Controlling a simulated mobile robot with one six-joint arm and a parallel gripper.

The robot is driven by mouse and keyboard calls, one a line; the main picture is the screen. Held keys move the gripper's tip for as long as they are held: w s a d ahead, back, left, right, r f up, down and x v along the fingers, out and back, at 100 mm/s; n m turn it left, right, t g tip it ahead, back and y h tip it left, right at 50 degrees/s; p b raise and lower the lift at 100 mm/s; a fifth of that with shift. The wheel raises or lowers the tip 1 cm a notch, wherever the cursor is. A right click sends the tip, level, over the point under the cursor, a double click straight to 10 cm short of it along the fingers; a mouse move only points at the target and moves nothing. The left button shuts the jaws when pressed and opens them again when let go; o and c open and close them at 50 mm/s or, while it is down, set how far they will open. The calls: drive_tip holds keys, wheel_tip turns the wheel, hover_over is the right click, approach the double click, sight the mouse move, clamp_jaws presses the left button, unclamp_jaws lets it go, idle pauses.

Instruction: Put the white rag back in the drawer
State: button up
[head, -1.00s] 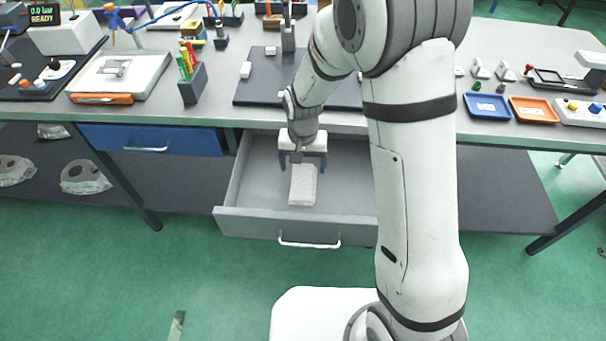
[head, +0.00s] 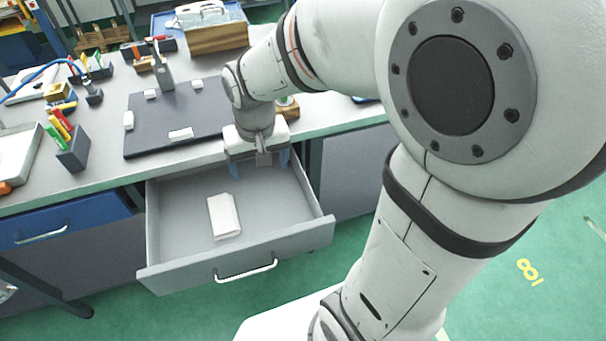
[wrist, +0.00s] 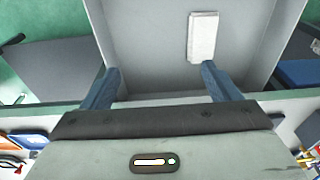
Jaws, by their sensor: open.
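The white rag (head: 224,216) lies folded flat on the floor of the open grey drawer (head: 285,238), left of the drawer's middle in the head view. In the wrist view the rag (wrist: 203,37) lies beyond the fingertips, toward the top right. My gripper (head: 258,170) is open and empty, above the back right part of the drawer, clear of the rag. In the wrist view its two blue fingers (wrist: 161,78) stand wide apart with bare drawer floor between them. The drawer's back edge is partly hidden by my gripper.
A blue closed drawer (head: 65,225) is left of the open one. On the bench above are a dark mat (head: 150,135) with several small white blocks and a dark holder of coloured pens (head: 73,152). My arm covers the right side of the head view.

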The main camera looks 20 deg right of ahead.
drive_tip(key=s+d+r+t, duration=0.1)
drive_tip(key=s+d+r, duration=0.2)
drive_tip(key=s+d, duration=0.3)
drive_tip(key=s, duration=0.3)
drive_tip(key=shift+s+r, duration=0.25)
drive_tip(key=shift+r, duration=0.1)
drive_tip(key=shift+d, duration=0.1)
drive_tip(key=p+v, duration=0.3)
drive_tip(key=shift+w+r, duration=0.1)
drive_tip(key=shift+w, duration=0.1)
